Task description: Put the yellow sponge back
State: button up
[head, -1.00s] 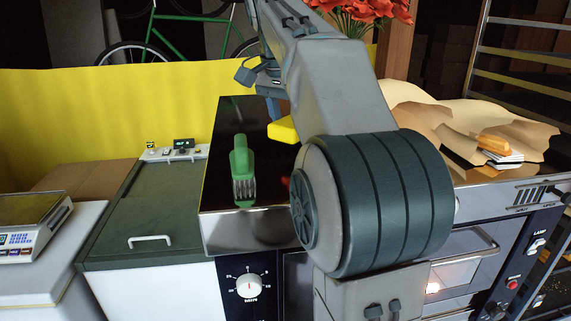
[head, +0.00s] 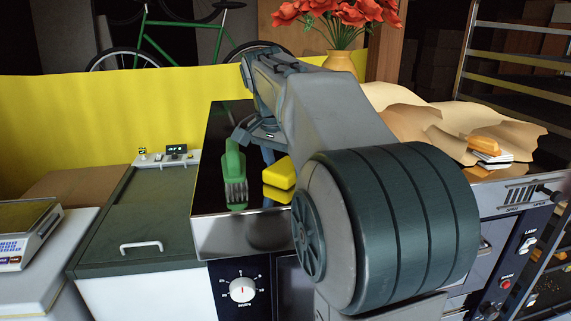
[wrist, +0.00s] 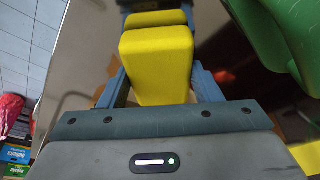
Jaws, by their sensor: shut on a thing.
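The yellow sponge (head: 280,172) is held at the black glossy top of the oven (head: 222,130), just right of the green brush (head: 234,164). My gripper (wrist: 156,32) is shut on the sponge, its blue fingers on either side of it. In the wrist view, the sponge (wrist: 157,62) fills the middle, with a yellow reflection beyond it. In the head view, my arm partly hides the gripper. The sponge is very close to the top; I cannot tell whether it touches. The green brush shows at the wrist view's upper right (wrist: 290,42).
Left of the oven top stand a green-lidded cabinet (head: 140,215) and a scale (head: 25,240). At the right are brown paper (head: 440,125) and a small orange-topped stack (head: 487,150). A vase of red flowers (head: 343,62) stands behind.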

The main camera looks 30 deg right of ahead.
jog(key=o, duration=0.9)
jog(key=v, duration=1.2)
jog(key=shift+p, duration=0.4)
